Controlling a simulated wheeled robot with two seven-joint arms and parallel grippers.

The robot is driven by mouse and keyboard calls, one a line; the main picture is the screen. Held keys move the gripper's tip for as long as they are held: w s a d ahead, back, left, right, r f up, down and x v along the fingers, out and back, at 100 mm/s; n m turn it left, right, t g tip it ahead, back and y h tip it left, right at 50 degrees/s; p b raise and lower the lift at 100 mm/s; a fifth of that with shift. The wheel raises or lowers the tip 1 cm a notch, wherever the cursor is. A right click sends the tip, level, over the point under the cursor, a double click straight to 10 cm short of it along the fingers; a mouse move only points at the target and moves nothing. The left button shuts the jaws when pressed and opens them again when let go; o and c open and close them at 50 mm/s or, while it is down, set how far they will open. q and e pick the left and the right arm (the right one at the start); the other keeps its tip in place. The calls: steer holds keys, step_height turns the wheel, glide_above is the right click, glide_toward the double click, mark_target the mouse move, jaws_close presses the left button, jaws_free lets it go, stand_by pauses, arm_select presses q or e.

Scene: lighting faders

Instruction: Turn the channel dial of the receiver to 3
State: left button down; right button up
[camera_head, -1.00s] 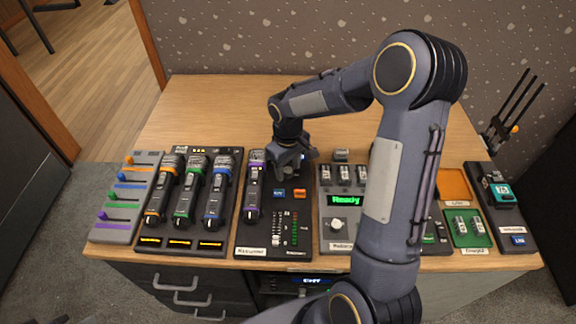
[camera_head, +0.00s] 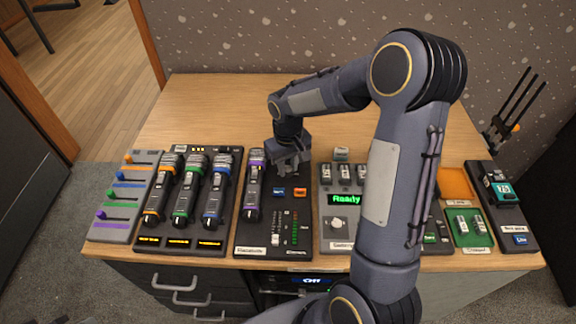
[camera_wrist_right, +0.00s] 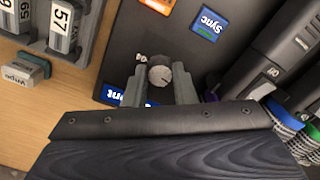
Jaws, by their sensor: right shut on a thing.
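The receiver (camera_head: 273,222) is a dark panel with a purple-banded microphone (camera_head: 254,190) on its left side. Blue and orange buttons show on it, and a blue Sync button (camera_wrist_right: 208,25) shows in the right wrist view. The channel dial (camera_wrist_right: 159,73) is a small grey round knob near the panel's back end. My right gripper (camera_wrist_right: 160,82) is shut on the dial, one finger on each side. A small marking beside the dial is too small to read surely. In the head view the right gripper (camera_head: 290,166) hides the dial. My left gripper is not in view.
Several microphones in a charger (camera_head: 190,200) and a fader panel (camera_head: 127,197) stand to the left. A device with a green "Ready" display (camera_head: 344,199) stands close on the right. My right arm covers part of the table there. The back of the table (camera_head: 210,110) is clear.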

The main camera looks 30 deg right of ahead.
steer(key=m, duration=0.4)
steer(key=shift+m, duration=0.3)
steer(key=m, duration=0.5)
steer(key=shift+r, duration=0.1)
steer(key=m+p, duration=0.1)
steer(key=m, duration=0.4)
steer(key=shift+m+p, duration=0.35)
steer(key=shift+m, duration=0.05)
steer(key=m+p, duration=0.2)
steer(key=m, duration=0.3)
steer(key=shift+w+m+p, duration=0.1)
steer(key=shift+m+p, duration=0.2)
steer(key=o, duration=1)
